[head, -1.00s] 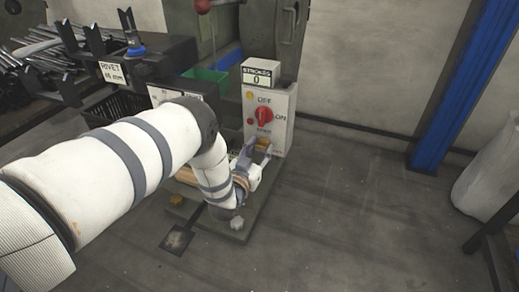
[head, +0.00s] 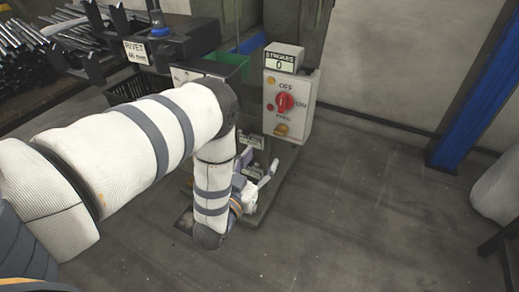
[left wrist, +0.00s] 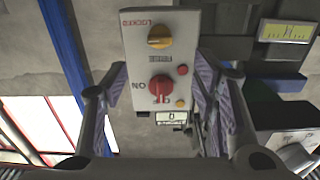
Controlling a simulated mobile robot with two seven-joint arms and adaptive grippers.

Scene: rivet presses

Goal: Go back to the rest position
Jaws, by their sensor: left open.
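The control box (head: 289,103) is a grey-white panel with a red selector knob (head: 285,103) marked OFF, ON and FREE. A yellow knob (head: 282,129) sits below it. My left gripper (head: 260,168) is open and empty, low in front of the box and apart from it. In the left wrist view, its fingers (left wrist: 160,78) frame the box (left wrist: 158,62), which appears upside down. The yellow knob (left wrist: 160,37) and red knob (left wrist: 160,86) show there, with nothing between the fingers. My right gripper is not in view.
A strokes counter (head: 284,59) reading 0 stands on the box. A blue post (head: 478,100) and a pale sack (head: 497,190) are at right. Open floor (head: 360,215) lies between.

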